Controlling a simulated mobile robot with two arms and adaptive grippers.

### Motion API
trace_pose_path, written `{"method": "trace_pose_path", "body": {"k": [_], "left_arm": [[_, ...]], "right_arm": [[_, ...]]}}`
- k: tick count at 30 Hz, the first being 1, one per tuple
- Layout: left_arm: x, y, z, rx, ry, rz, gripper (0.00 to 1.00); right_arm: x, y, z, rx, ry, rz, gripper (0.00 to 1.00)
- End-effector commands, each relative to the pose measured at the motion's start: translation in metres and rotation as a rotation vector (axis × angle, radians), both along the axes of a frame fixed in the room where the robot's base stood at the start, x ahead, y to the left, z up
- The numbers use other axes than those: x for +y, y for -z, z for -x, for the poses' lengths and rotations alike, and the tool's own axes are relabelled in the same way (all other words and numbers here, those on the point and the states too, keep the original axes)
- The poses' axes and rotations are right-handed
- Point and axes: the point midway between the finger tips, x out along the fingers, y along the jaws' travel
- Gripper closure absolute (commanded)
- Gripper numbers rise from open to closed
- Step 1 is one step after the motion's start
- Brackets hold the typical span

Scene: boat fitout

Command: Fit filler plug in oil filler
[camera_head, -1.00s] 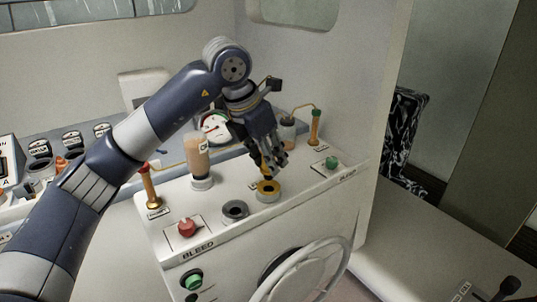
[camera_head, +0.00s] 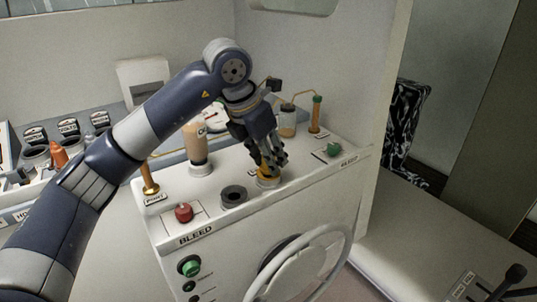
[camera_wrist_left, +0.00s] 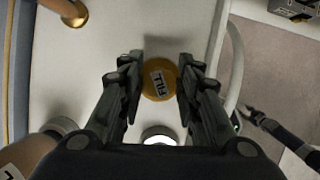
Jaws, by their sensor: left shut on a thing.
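My left gripper (camera_head: 268,166) points down at the top of the white console and is shut on the filler plug. In the left wrist view the plug (camera_wrist_left: 152,92) is a round yellow cap with a white FILL label, between the two dark fingers (camera_wrist_left: 158,84). The yellow-rimmed oil filler (camera_head: 268,184) is directly under the fingers, and they partly hide it. The plug is at the filler's mouth, but I cannot tell how deep it sits.
A dark open port (camera_head: 233,196) and a red knob (camera_head: 184,212) are left of the filler. A tan bottle (camera_head: 199,150) stands behind. A green knob (camera_head: 333,150) is to the right. A handwheel (camera_head: 318,262) is on the console's front.

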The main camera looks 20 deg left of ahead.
Motion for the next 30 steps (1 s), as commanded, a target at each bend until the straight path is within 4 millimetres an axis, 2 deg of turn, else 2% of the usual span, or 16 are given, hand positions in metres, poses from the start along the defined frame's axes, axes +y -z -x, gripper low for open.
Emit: {"method": "trace_pose_path", "body": {"k": [13, 14, 17, 26, 30], "left_arm": [[0.0001, 0.0042, -0.0001, -0.001, 0.0, 0.001, 0.92], [0.0001, 0.0041, 0.0, -0.001, 0.0, 0.001, 0.66], [0.0001, 0.0041, -0.0001, -0.001, 0.0, 0.001, 0.45], [0.0001, 0.004, 0.0, 0.0, 0.0, 0.0, 0.45], [0.0016, -0.004, 0.0022, -0.002, 0.0, 0.001, 0.45]], "right_arm": [[0.0008, 0.0034, 0.0003, 0.0, -0.001, -0.001, 0.59], [0.0008, 0.0034, 0.0003, 0.0, -0.001, -0.001, 0.59], [0.0007, 0.0034, 0.0003, 0.0, -0.001, -0.001, 0.59], [-0.0047, 0.0035, 0.0005, 0.001, -0.004, 0.006, 0.59], [-0.0052, 0.0034, 0.0004, 0.001, -0.003, 0.007, 0.59]]}}
